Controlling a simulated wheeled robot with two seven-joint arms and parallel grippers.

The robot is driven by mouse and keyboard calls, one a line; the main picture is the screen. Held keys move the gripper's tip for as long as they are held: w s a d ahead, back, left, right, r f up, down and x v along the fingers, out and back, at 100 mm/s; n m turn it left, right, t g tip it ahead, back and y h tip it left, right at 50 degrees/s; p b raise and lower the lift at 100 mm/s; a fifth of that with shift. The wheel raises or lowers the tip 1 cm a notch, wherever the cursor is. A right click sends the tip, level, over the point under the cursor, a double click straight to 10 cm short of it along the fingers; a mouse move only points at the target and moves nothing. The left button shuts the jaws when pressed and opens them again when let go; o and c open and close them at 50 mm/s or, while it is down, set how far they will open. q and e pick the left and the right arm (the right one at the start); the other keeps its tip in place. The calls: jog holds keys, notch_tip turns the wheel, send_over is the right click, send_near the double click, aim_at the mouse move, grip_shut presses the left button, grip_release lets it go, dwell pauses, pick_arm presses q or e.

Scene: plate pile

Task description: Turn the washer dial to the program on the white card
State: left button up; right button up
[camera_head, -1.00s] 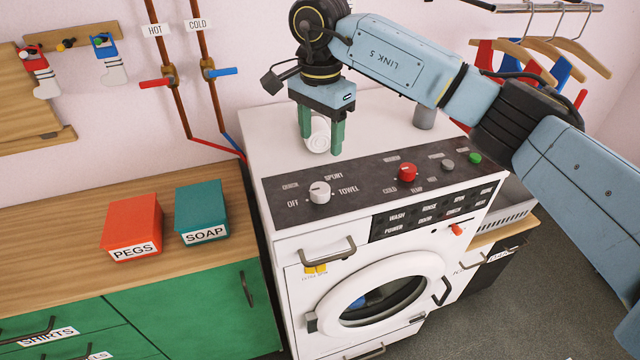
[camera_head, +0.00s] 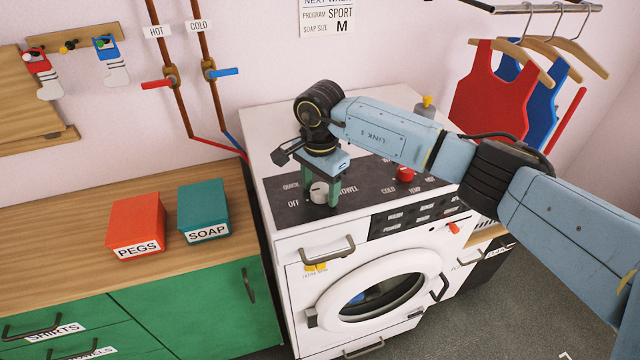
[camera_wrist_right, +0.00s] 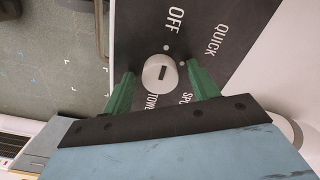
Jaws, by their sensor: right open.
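The white washer dial (camera_head: 319,194) sits on the dark panel at the left of the washer's top front. In the wrist view the dial (camera_wrist_right: 150,82) shows a dark mark near its middle, in line with OFF; which end points cannot be told. OFF, QUICK, SPORT and TOWEL surround it; SPORT is partly covered. My right gripper (camera_head: 321,188) is open, its green fingers on either side of the dial; contact is unclear. It also shows in the wrist view (camera_wrist_right: 160,73). The white card (camera_head: 327,16) on the wall reads PROGRAM SPORT, SOAP SIZE M.
Below are a drawer handle (camera_head: 327,248) and the round door (camera_head: 382,298). PEGS (camera_head: 136,222) and SOAP (camera_head: 203,208) boxes stand on the left counter. A yellow-topped bottle (camera_head: 426,106) stands behind my arm.

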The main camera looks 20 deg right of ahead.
jog(key=c, duration=1)
